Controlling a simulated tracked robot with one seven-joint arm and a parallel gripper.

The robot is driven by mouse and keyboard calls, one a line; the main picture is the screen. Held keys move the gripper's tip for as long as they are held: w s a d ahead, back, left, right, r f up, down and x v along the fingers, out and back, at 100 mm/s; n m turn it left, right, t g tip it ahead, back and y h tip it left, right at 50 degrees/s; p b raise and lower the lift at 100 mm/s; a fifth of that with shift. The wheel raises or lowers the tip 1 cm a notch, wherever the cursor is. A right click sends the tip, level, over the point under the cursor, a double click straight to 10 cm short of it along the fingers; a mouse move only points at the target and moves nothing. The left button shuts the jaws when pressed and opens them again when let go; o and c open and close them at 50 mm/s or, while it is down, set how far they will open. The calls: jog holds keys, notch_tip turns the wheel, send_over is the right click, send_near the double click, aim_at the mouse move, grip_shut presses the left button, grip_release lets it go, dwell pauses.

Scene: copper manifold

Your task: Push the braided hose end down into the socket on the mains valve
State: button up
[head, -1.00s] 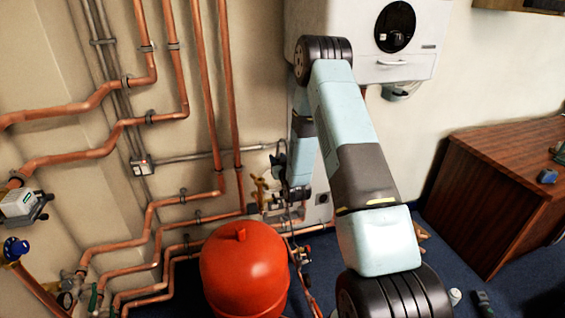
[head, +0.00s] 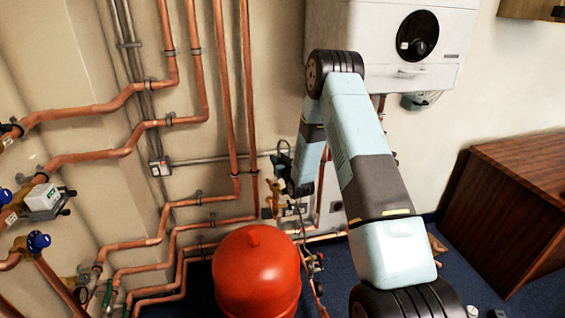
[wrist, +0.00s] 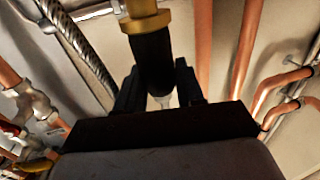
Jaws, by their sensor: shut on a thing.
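My gripper (wrist: 156,78) is shut around a black sleeve, the end piece of the braided hose (wrist: 153,58), in the wrist view. A brass collar (wrist: 146,21) sits at the top of this sleeve. A silver braided length (wrist: 79,45) runs at an angle on the left of the same view. In the head view, the dark end of my arm (head: 282,158) is by the wall, close to brass fittings (head: 276,190) that look like the mains valve. The socket cannot be made out, so I cannot tell whether the hose end touches it.
A red expansion vessel (head: 255,275) stands on the floor in front of the fittings. Copper pipes (head: 225,100) run along the wall. A white boiler (head: 400,40) hangs above right, and a wooden cabinet (head: 520,200) stands at the right.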

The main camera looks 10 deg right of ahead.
jog(key=shift+y, duration=0.3)
jog(key=shift+w+a+f, duration=0.25)
jog(key=shift+w+f, duration=0.05)
jog(key=shift+f, duration=0.35)
jog(key=shift+w+a+f, duration=0.2)
jog(key=shift+w+f, duration=0.05)
jog(key=shift+f, duration=0.35)
jog(key=shift+w+a+f, duration=0.25)
jog(key=shift+w+f, duration=0.05)
jog(key=shift+f, duration=0.35)
jog(key=shift+f, duration=0.35)
jog(key=shift+f, duration=1.15)
jog(key=shift+f, duration=0.65)
jog(key=o, duration=1.2)
jog(key=shift+s, duration=0.2)
